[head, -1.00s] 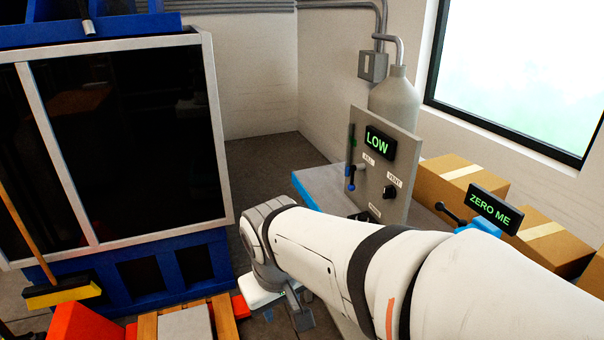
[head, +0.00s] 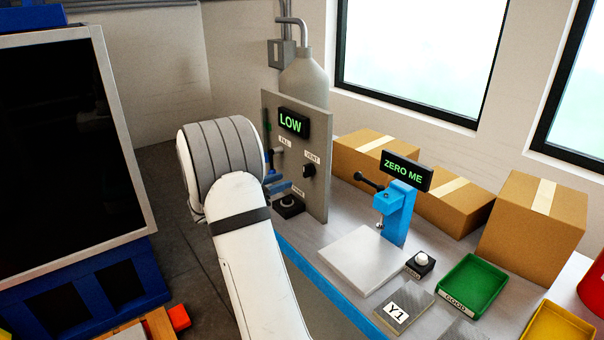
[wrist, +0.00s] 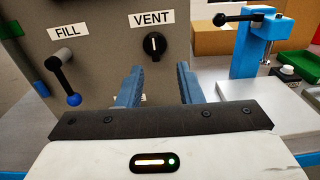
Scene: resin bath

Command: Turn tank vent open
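The black vent knob (head: 308,171) sits on the grey upright panel (head: 318,120), under a VENT label. In the wrist view the vent knob (wrist: 154,45) is round with a white mark standing about vertical. My gripper (wrist: 158,78) has two blue fingers spread apart with nothing between them. The knob shows beyond the gap between the fingertips, apart from them. In the head view my gripper (head: 277,187) is at the left of the panel, partly hidden by my arm.
A fill lever (wrist: 66,75) with a blue ball is left of the knob. A LOW display (head: 293,122) tops the panel. A blue stand (head: 398,215) with a ZERO ME display is to the right. A black-based button (head: 289,205) sits below the panel.

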